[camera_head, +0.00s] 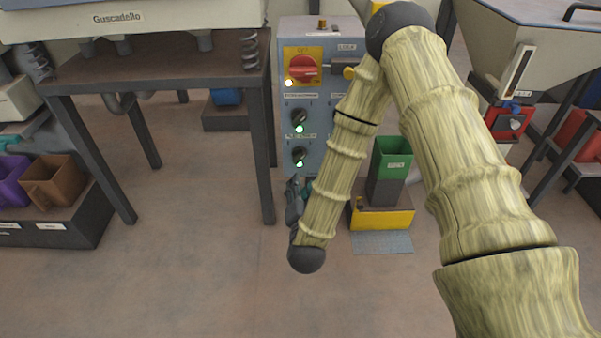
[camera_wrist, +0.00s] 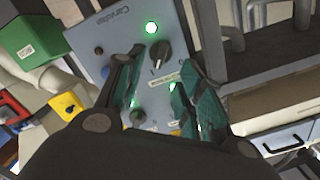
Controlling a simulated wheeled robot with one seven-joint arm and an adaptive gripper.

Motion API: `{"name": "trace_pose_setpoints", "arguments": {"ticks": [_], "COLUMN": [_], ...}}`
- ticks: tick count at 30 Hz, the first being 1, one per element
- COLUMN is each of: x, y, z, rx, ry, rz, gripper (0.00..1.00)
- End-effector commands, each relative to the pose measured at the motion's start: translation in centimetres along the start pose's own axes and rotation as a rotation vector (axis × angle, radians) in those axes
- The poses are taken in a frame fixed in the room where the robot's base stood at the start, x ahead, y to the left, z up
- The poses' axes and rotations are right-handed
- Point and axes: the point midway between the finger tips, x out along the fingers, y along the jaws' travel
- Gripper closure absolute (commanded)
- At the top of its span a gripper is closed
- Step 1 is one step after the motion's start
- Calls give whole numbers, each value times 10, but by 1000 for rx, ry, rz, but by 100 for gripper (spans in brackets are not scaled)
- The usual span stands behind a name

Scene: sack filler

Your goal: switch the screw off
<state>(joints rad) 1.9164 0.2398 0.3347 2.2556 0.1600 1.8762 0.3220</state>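A blue-grey control panel (camera_head: 316,105) stands at centre in the head view. It carries an upper black rotary knob (camera_head: 299,118) and a lower one (camera_head: 299,155), each with a lit green lamp. I cannot read which label names the screw. My gripper (camera_head: 305,186) is by the panel's lower part, partly hidden behind my arm. In the wrist view my gripper (camera_wrist: 154,78) is open and empty, its teal fingers spread before the panel face (camera_wrist: 105,75). One black knob (camera_wrist: 160,56) shows just beyond the fingertips, beside a lit green lamp; another (camera_wrist: 139,118) shows between the fingers.
A red switch on a yellow plate (camera_head: 303,67) tops the panel. A dark steel table (camera_head: 160,60) stands left of it. A green bin (camera_head: 393,157) on a yellow-fronted base is right. A hopper (camera_head: 530,45) stands farther right. Floor in front is clear.

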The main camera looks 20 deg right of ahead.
Motion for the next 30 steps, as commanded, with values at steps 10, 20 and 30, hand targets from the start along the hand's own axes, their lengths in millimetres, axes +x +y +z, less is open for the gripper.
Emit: {"name": "trace_pose_setpoints", "arguments": {"ticks": [10, 20, 30], "x": [17, 66, 108], "y": [-2, -3, -3], "z": [-7, -10, -14], "rx": [38, 38, 36], "ry": [80, 80, 77], "rz": [-17, -18, -16], "gripper": [62, 62, 62]}}
